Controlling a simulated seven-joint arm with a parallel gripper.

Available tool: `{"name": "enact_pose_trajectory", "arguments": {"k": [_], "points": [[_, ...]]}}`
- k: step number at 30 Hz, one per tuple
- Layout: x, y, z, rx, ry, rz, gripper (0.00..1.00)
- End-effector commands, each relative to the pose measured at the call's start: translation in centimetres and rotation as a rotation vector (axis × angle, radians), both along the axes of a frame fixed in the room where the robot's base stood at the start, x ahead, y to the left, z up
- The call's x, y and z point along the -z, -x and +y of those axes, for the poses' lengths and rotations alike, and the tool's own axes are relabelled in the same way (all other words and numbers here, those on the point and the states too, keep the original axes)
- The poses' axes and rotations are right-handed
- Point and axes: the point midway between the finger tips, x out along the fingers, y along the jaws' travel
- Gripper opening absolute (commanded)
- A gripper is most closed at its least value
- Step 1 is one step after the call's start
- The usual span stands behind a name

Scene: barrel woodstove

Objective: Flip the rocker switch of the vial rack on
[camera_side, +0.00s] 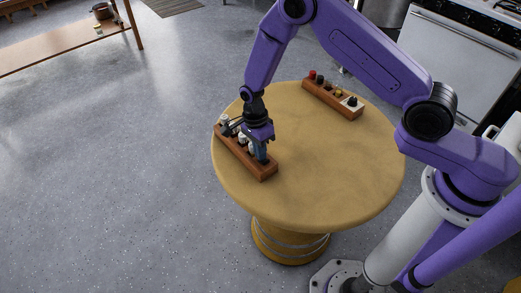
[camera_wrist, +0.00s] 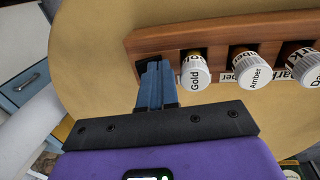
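The vial rack (camera_side: 237,153) is a brown wooden block on the left side of the round table. In the wrist view the rack (camera_wrist: 222,38) holds white-capped vials labelled Gold (camera_wrist: 195,72), Amber (camera_wrist: 248,70) and one starting "Dark" (camera_wrist: 304,66). A dark, black-edged spot (camera_wrist: 148,50) sits at the rack's left end there; it looks like the rocker switch, but my fingertips partly hide it and its position cannot be read. My gripper (camera_side: 262,158) is over the rack's near end, and its blue fingers (camera_wrist: 153,72) are together, pointing at that spot. Contact is unclear.
A second wooden rack (camera_side: 331,100) with several coloured-top items and a black knob-like part stands at the table's back right. The round yellow table (camera_side: 320,165) is clear between the racks. A white stove (camera_side: 455,60) is beyond the table at right.

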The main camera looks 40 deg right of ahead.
Motion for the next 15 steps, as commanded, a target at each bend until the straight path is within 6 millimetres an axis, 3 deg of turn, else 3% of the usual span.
{"name": "enact_pose_trajectory", "arguments": {"k": [3,15], "points": [[0.3,1.4,0.1,-0.005,0.006,0.022,0.00],[0.0,2.3,0.1,-0.006,0.008,0.030,0.00]]}}
